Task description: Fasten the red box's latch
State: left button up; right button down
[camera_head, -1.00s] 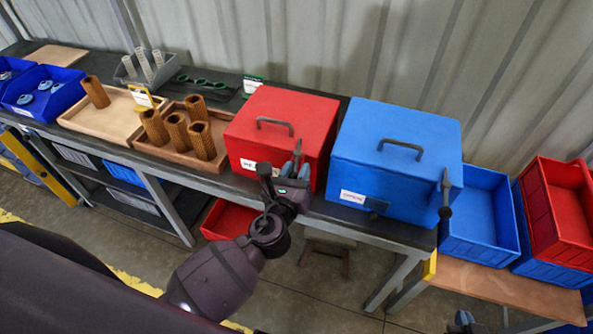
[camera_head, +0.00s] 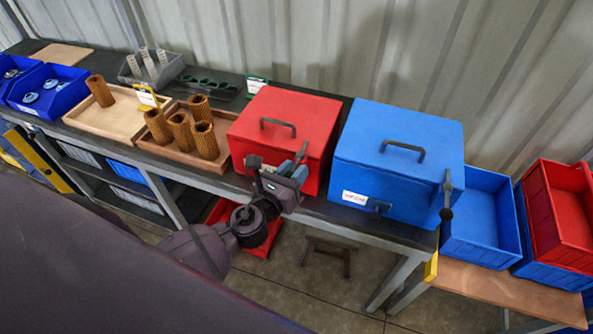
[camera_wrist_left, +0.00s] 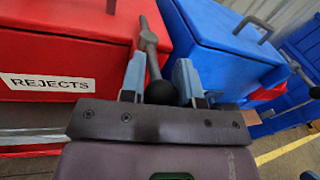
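The red box (camera_head: 285,120) stands on the bench with its lid down; its label reads REJECTS in the left wrist view (camera_wrist_left: 48,83). Its latch is a grey lever (camera_wrist_left: 149,45) ending in a black ball knob (camera_wrist_left: 160,93) at the box's right side, pointing down with a slight tilt. My left gripper (camera_head: 299,163) is at the box's front right corner and hides most of the lever in the head view. In the left wrist view its fingers (camera_wrist_left: 159,77) are apart, one on each side of the lever and knob; gaps show, so it looks open. My right gripper is out of view.
A blue box (camera_head: 395,160) with a similar lever (camera_head: 447,192) stands close on the right. A wooden tray (camera_head: 165,150) with brown cartridges is on the left. Blue bins (camera_head: 480,225) and a red bin (camera_head: 565,215) are further right.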

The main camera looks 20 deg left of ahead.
pick_arm(q)
jog(key=o, duration=0.4)
jog(key=shift+a, duration=0.1)
jog(key=shift+s, duration=0.5)
jog(key=s, duration=0.3)
jog(key=s+a+b, duration=0.1)
jog(key=s, duration=0.2)
jog(key=s+b, duration=0.1)
jog(key=s, duration=0.2)
jog(key=shift+s+a, duration=0.15)
jog(key=shift+s, duration=0.2)
